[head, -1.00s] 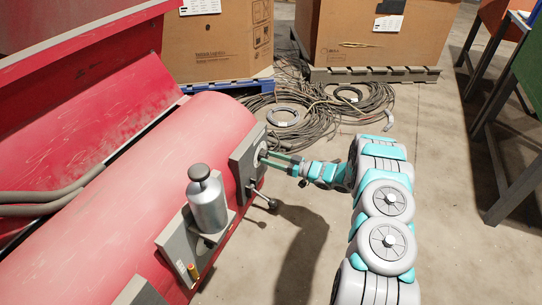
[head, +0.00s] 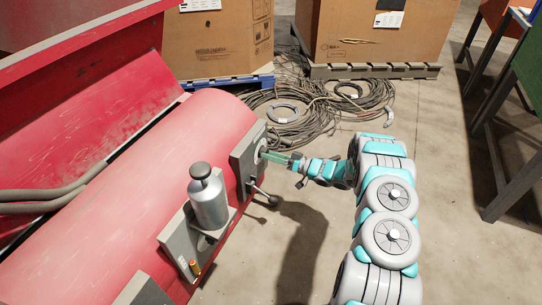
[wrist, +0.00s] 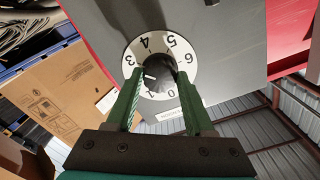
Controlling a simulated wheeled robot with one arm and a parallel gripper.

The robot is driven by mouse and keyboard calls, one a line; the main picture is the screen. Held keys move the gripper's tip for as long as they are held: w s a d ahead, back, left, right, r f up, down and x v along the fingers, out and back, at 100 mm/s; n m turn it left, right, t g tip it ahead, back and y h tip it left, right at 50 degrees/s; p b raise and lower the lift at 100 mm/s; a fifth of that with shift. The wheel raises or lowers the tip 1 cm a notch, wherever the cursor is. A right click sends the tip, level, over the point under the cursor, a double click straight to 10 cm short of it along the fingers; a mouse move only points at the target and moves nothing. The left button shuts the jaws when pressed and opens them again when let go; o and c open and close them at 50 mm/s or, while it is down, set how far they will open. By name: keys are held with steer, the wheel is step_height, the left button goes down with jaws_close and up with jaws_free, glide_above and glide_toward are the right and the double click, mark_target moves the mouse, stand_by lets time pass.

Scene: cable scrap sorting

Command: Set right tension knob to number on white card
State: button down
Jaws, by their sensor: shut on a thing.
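The right tension knob (wrist: 161,76) is dark and round, in the middle of a white dial (wrist: 157,43) with black numbers. The dial also shows on the grey plate at the far end of the red machine in the head view (head: 260,148). My gripper (wrist: 158,80) is shut on the knob, one green finger on each side; it also shows in the head view (head: 271,157). A white mark on the knob points to the left side of the dial, around the 2, partly hidden by the left finger. I cannot tell which white paper is the card.
A lever with a dark ball end (head: 273,200) juts out below the gripper. A grey canister (head: 208,198) stands on a nearer bracket. Cable coils (head: 310,115) lie on the floor behind. Cardboard boxes (head: 218,45) stand at the back. Open floor lies to the right.

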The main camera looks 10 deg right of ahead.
steer(key=shift+c, duration=1.4)
jaws_free()
steer(key=v, duration=0.8)
